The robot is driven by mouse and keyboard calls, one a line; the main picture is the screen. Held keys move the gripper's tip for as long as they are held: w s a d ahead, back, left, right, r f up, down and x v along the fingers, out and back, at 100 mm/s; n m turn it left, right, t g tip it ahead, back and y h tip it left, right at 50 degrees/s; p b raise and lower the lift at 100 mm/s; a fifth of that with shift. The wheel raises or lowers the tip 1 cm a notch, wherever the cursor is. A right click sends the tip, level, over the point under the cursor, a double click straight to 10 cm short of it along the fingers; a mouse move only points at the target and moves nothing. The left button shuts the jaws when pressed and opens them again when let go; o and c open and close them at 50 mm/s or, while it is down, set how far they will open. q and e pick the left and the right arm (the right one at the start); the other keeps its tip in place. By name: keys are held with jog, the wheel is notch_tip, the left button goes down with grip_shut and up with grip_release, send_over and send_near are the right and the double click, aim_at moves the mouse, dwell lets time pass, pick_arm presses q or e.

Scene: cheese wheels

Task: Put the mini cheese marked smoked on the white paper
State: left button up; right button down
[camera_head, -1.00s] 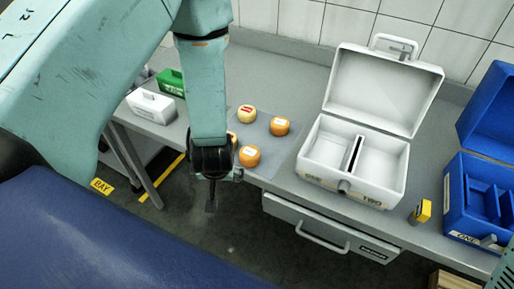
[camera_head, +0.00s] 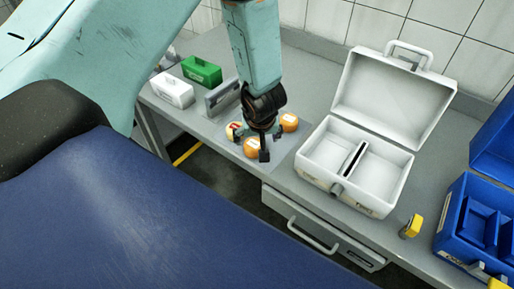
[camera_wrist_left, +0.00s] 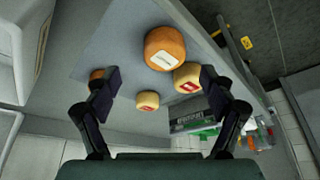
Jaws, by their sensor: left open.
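My left gripper (camera_head: 262,143) is open and empty, pointing down above the mini cheeses. In the left wrist view its two fingers stand wide apart (camera_wrist_left: 160,80). An orange cheese with a pale label (camera_wrist_left: 164,48) lies beyond the fingertips. A pale yellow cheese with a red label (camera_wrist_left: 186,76) is by the right finger, and another pale one (camera_wrist_left: 148,101) lies between the fingers. An orange cheese (camera_wrist_left: 97,74) is partly hidden behind the left finger. The label words are too small to read. The cheeses rest on a pale grey sheet (camera_wrist_left: 112,40); I cannot tell if it is the white paper.
An open white two-compartment case (camera_head: 335,190) stands right of the cheeses, and an open blue case (camera_head: 460,215) farther right. A small yellow item (camera_head: 412,226) sits between them. White (camera_head: 172,90) and green (camera_head: 201,70) boxes stand left. A drawer (camera_head: 310,225) is below the bench.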

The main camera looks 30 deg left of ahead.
aim_at(254, 146)
pick_arm(q)
jog(key=x, duration=0.3)
jog(key=s+x, duration=0.1)
jog(key=shift+w+a+f+b, duration=0.15)
jog(key=shift+a+f+b, duration=0.2)
jog(key=shift+f+b, duration=0.1)
jog(key=shift+w+d+f, duration=0.1)
jog(key=shift+w+f, duration=0.25)
jog(key=shift+f, duration=0.2)
jog(key=shift+a+f, duration=0.2)
jog(key=shift+a, duration=0.2)
jog(key=shift+c, duration=0.7)
jog(key=shift+d+r, duration=0.15)
jog(key=shift+d, duration=0.2)
jog(key=c, duration=0.5)
jog(key=shift+a, duration=0.25)
jog(key=c, duration=0.5)
jog(key=shift+s+d, duration=0.1)
jog(key=shift+c, duration=1.4)
jog(key=shift+d, duration=0.1)
